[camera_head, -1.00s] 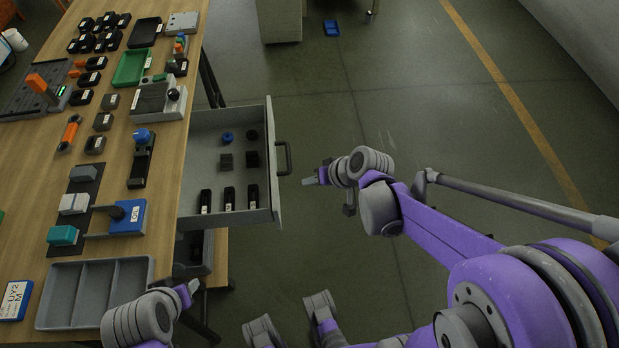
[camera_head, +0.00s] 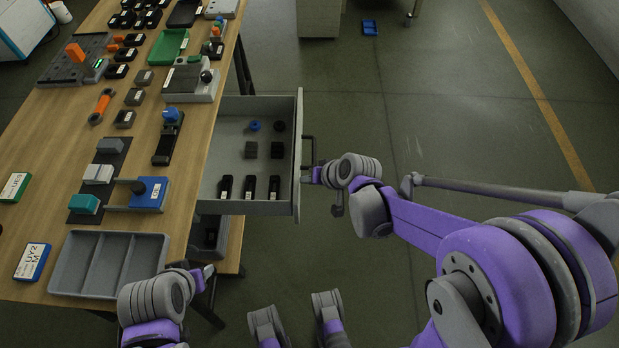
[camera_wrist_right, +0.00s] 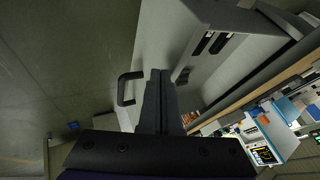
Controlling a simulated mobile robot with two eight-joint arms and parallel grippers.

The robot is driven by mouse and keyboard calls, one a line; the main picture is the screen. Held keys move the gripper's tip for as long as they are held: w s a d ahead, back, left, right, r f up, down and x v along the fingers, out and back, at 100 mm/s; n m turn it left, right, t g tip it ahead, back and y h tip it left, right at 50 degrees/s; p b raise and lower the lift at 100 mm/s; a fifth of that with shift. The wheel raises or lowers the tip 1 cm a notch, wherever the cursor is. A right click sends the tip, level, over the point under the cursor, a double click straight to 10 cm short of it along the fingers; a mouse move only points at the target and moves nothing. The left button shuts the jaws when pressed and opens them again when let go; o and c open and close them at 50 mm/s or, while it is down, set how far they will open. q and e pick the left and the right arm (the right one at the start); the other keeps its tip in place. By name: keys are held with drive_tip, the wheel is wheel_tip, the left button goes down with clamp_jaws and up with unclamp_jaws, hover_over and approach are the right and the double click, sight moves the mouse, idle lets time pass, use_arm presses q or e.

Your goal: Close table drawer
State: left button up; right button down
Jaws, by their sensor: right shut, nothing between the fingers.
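The table drawer (camera_head: 226,207) is pulled out from the right side of the wooden table, its grey front facing right with a dark handle (camera_head: 309,152). Several small black parts and a blue one lie inside it. My right gripper (camera_head: 312,174) is shut and empty, its tips at the drawer front just below the handle in the head view. In the right wrist view the shut fingers (camera_wrist_right: 160,78) lie over the drawer front (camera_wrist_right: 172,35), beside the handle (camera_wrist_right: 124,88). Whether they touch it I cannot tell. My left gripper (camera_head: 207,272) is near the table's front right edge; its jaws are too small to read.
The wooden table (camera_head: 60,150) carries a grey divided tray (camera_head: 110,290), a green tray (camera_head: 168,47), blocks and fixtures. A second, lower drawer or shelf (camera_head: 210,232) shows under the open drawer.

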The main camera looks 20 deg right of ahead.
drive_tip(key=shift+a, duration=0.1)
drive_tip(key=w+a, duration=0.3)
drive_tip(key=a, duration=0.8)
drive_tip(key=w+a, duration=0.3)
drive_tip(key=a, duration=0.9)
drive_tip(key=shift+w+a+b, duration=0.3)
drive_tip(key=shift+w, duration=0.1)
drive_tip(key=shift+d, duration=0.1)
